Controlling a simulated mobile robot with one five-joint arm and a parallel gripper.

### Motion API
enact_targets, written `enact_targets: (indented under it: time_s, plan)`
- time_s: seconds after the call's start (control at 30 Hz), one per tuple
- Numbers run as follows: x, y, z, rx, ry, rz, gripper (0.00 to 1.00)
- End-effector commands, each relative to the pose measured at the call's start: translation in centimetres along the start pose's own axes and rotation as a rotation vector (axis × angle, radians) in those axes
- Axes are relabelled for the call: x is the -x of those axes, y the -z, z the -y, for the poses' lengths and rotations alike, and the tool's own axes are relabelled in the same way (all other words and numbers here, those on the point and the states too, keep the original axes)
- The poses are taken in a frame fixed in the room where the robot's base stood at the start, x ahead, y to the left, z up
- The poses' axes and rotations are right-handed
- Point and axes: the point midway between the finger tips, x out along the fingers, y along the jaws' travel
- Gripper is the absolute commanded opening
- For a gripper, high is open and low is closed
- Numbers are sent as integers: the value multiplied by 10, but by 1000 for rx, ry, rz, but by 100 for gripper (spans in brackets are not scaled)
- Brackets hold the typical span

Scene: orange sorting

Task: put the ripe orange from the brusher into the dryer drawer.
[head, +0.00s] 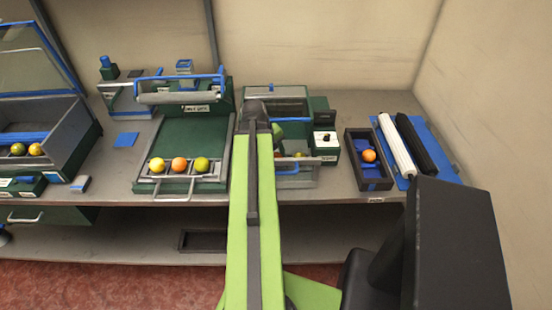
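Three fruits lie in a row at the front of the green-bedded roller machine (195,138): a yellow one (157,165), an orange one (180,164) and a yellow-green one (202,164). Another orange fruit (369,155) sits in a small dark tray (352,165) at the right. A clear-fronted drawer (300,178) with a blue handle stands out from the machine behind my arm, with small fruit partly visible in it. The labels are too small to read, so I cannot tell surely which machine is the brusher or the dryer. My gripper is largely hidden behind my green arm, near this drawer.
At the left, an open-lidded box (60,130) holds more fruit. A white roller (395,145) and a black roller (415,145) lie on a blue mat (440,155) at the right. A wall stands behind the bench (110,180). A lower shelf (130,245) runs below.

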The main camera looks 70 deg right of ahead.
Motion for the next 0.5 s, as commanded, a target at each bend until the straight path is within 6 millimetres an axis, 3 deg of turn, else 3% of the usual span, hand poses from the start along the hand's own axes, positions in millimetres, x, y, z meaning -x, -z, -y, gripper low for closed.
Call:
enact_targets:
  time_s: [0.27,0.3,0.37,0.5]
  plan:
    - [-2,0,-1,1,0,0,6]
    - [0,0,-1,1,0,0,52]
    - [0,0,0,1,-1,0,57]
    - [0,0,-1,1,-1,1,57]
